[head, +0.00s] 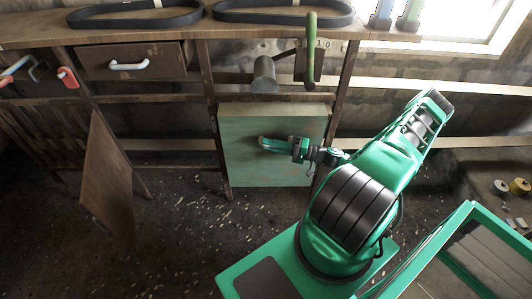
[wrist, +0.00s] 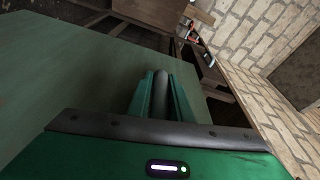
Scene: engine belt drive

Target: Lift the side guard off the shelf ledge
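The side guard (head: 240,170) is a flat, pale green, square panel. It stands upright under the workbench, between two wooden legs, with its face toward me. My gripper (head: 265,143) is in front of the panel's middle in the head view. In the wrist view my gripper (wrist: 161,85) has its two green fingers on either side of a grey round bar (wrist: 161,92), which looks like the guard's handle. The fingers look closed on it. The guard's green face (wrist: 60,70) fills the left of the wrist view. The ledge under the guard is hard to make out.
The workbench (head: 190,38) spans the back, with black belts (head: 285,12) on top. A grey cylinder (head: 265,75) and a green-handled lever (head: 311,50) are just above the guard. A brown board (head: 107,180) stands at left. Spools (head: 519,186) lie at far right. The floor (head: 180,240) in front is open.

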